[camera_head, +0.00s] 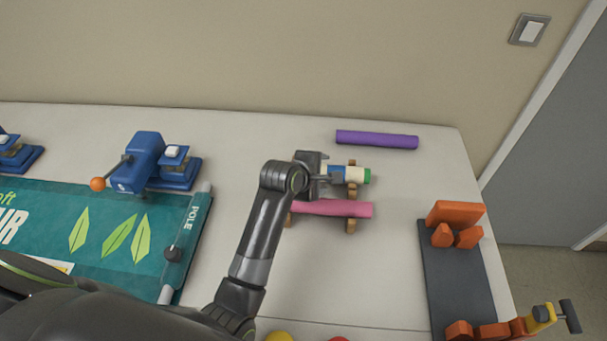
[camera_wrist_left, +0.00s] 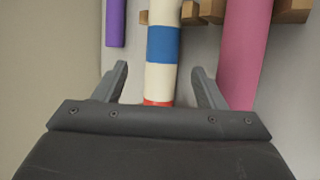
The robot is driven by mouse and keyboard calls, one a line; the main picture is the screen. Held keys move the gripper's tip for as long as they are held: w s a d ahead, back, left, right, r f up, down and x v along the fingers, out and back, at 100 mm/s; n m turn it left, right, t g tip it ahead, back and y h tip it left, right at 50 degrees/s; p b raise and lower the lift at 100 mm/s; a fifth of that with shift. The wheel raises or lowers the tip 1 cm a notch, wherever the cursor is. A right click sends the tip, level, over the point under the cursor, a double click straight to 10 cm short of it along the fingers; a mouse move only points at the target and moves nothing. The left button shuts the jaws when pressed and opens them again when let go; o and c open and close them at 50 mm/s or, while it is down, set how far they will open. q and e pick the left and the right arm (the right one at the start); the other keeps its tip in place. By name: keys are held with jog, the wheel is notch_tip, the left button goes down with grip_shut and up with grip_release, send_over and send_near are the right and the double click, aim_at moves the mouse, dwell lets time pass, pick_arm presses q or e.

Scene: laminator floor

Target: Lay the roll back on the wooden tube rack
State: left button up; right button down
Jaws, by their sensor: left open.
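A striped roll (camera_head: 354,174) in cream and blue with a green end lies across the wooden tube rack (camera_head: 351,225), beside a pink roll (camera_head: 332,208). My left gripper (camera_head: 328,178) is open at the left part of the striped roll. In the left wrist view the striped roll (camera_wrist_left: 161,70) runs between the spread fingers (camera_wrist_left: 158,84), with a gap on each side. The rack's wooden blocks (camera_wrist_left: 203,12) show beyond. The rack's middle is hidden by the rolls and my gripper. My right gripper is out of view.
A purple roll (camera_head: 377,139) lies on the table behind the rack. A dark mat (camera_head: 460,280) with orange pieces is at the right. A teal banner (camera_head: 120,235) and blue clamp device (camera_head: 150,165) are at the left.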

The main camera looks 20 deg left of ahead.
pick_arm(q)
jog(key=v, duration=1)
jog(key=shift+f, duration=0.1)
